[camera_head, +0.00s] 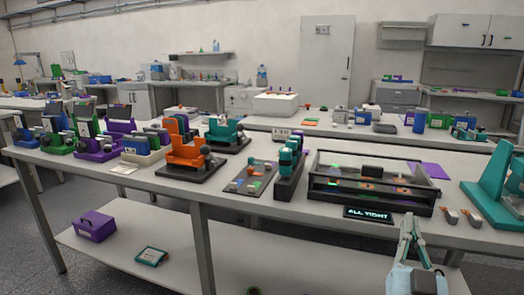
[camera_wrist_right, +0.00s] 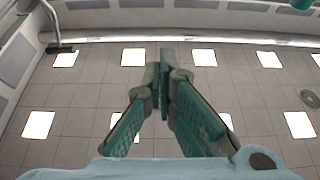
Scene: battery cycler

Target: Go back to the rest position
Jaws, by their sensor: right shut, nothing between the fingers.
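My right gripper (camera_head: 410,226) shows at the lower right of the head view, in front of the table's near edge. Its fingers point up and are shut, with nothing between them. In the right wrist view the two green fingers (camera_wrist_right: 160,85) meet at their tips, with a tiled surface with bright square panels behind them. My left gripper is in neither view.
The long white table (camera_head: 240,210) carries a clear-lidded battery cycler (camera_head: 370,205) with a lit "ALL TIGHT" sign (camera_head: 368,214). An orange device (camera_head: 185,150) stands left, a teal press (camera_head: 490,190) right. A purple box (camera_head: 95,225) sits on the lower shelf (camera_head: 190,260).

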